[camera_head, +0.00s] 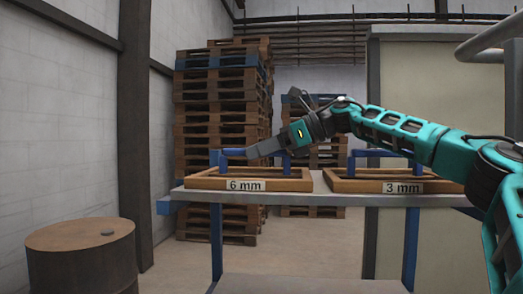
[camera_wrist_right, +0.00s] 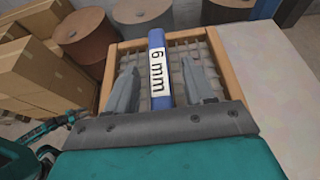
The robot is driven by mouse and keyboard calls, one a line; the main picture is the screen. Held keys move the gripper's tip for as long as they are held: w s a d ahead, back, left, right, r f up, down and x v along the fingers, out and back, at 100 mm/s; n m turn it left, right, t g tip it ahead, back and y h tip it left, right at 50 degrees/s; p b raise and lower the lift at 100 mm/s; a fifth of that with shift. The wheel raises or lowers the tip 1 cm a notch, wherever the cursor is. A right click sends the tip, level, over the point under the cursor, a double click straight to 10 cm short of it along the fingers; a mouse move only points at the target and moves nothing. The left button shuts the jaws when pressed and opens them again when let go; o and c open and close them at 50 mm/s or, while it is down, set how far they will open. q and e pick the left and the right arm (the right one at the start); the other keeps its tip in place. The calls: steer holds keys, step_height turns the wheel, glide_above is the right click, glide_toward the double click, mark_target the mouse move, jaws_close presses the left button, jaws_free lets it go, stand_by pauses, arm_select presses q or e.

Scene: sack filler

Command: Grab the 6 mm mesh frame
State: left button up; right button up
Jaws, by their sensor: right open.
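The 6 mm mesh frame (camera_head: 210,184) is a wooden frame with a blue handle, lying on a grey shelf on a blue stand. In the right wrist view its wooden rim (camera_wrist_right: 221,58) surrounds grey mesh, and the blue handle (camera_wrist_right: 156,40) bears a "6 mm" label. My right gripper (camera_head: 250,152) reaches in from the right, over this frame at handle height. In the right wrist view its two fingers (camera_wrist_right: 164,78) are apart, one on each side of the handle, with gaps between. Contact is not visible. My left gripper is not in view.
The 3 mm mesh frame (camera_head: 356,186) lies to the right on the same shelf (camera_head: 318,188), under my right arm. A rusty drum (camera_head: 83,258) stands at the lower left. Pallet stacks (camera_head: 222,115) rise behind. Cardboard boxes (camera_wrist_right: 45,60) show in the wrist view.

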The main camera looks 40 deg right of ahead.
steer(key=shift+c, duration=0.5)
jaws_close()
steer(key=shift+s, duration=0.1)
